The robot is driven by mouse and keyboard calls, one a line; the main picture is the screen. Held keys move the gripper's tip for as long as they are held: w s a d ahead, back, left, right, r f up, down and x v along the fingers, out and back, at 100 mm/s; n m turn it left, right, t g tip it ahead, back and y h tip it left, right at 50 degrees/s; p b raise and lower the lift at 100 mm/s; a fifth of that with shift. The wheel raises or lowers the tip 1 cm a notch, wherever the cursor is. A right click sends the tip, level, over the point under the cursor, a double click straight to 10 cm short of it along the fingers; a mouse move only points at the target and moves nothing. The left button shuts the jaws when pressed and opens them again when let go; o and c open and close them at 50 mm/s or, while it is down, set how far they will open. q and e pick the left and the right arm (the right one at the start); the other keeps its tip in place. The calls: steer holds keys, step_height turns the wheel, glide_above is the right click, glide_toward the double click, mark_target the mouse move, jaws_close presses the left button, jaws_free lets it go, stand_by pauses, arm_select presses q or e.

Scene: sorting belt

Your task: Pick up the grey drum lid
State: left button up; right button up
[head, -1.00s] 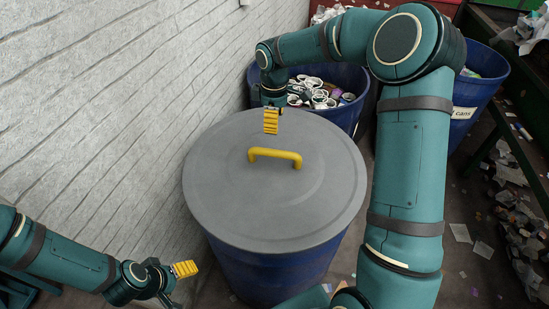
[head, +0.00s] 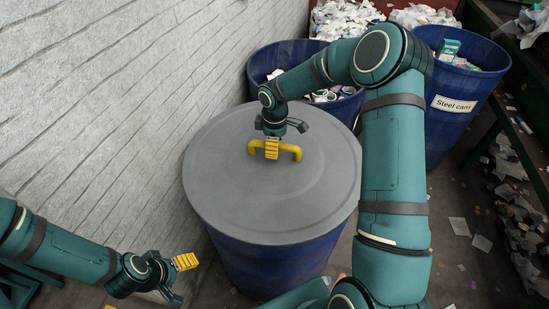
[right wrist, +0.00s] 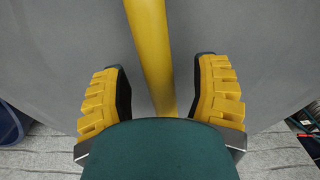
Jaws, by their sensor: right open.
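The grey drum lid (head: 235,195) lies flat on a blue drum (head: 270,262) beside the wall. Its yellow bar handle (head: 291,150) stands up near the middle of the lid. My right gripper (head: 272,148) is at the handle, pointing down, and hides the middle of the bar. In the right wrist view the handle (right wrist: 150,50) runs between the two yellow-padded fingers of my open right gripper (right wrist: 159,85), with a gap on each side. My left gripper (head: 182,279) is low at the left, apart from the drum, with its fingers spread and nothing between them.
A blue bin of cans (head: 262,62) stands close behind the drum. Another blue bin, labelled "Steel cans" (head: 453,104), stands at the back right. The white block wall (head: 110,110) is close on the left. Scraps litter the floor at the right.

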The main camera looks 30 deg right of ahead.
steer(key=shift+f, duration=0.2)
steer(key=shift+f, duration=0.25)
stand_by(0.4)
steer(key=shift+c, duration=0.4)
jaws_close()
steer(key=shift+w+r, duration=0.1)
